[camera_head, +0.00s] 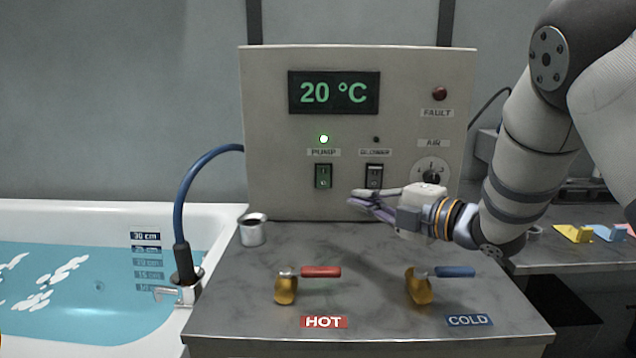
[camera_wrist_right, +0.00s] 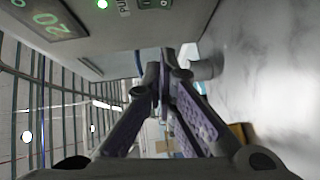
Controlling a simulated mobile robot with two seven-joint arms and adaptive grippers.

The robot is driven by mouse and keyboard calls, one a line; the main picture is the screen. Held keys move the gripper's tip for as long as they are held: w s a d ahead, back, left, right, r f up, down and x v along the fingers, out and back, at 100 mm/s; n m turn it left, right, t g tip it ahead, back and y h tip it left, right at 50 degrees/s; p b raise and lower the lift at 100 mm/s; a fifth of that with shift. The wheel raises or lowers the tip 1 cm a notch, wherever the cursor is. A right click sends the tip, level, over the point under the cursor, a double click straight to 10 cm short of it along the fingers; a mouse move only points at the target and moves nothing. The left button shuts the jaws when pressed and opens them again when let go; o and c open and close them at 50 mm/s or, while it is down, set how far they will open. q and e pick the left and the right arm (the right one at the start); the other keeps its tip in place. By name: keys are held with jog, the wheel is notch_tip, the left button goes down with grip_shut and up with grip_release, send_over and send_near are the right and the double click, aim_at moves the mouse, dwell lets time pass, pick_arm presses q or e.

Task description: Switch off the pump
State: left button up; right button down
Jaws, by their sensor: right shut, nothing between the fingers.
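The grey control panel (camera_head: 270,130) stands at the back of the counter. Its green pump switch (camera_head: 323,176) sits under the PUMP label, and the pump lamp (camera_head: 324,139) above is lit green. The lamp (camera_wrist_right: 102,4) and part of the switch (camera_wrist_right: 145,3) show at the top edge of the wrist view. My right gripper (camera_head: 353,198) is shut and empty. In the head view it appears below and right of the pump switch, just below the blower switch (camera_head: 373,176); contact with the panel is not visible. My left gripper is not in view.
The blower lamp (camera_head: 376,139) is dark. The AIR dial (camera_head: 431,176) is partly behind my right gripper. A metal cup (camera_head: 252,230) and the red-handled hot lever (camera_head: 320,271) and blue-handled cold lever (camera_head: 455,271) stand on the counter (camera_head: 240,320). The water-filled tub (camera_head: 215,215) lies left.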

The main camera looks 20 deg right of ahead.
aim_at(324, 177)
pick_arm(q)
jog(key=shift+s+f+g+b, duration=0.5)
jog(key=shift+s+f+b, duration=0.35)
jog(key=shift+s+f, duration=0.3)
pick_arm(e)
jog(key=w+d+x, duration=0.1)
jog(key=d+x, duration=0.1)
jog(key=x, duration=1)
jog(key=shift+w, duration=0.55)
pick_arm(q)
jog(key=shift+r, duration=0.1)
pick_arm(e)
jog(key=shift+f, duration=0.1)
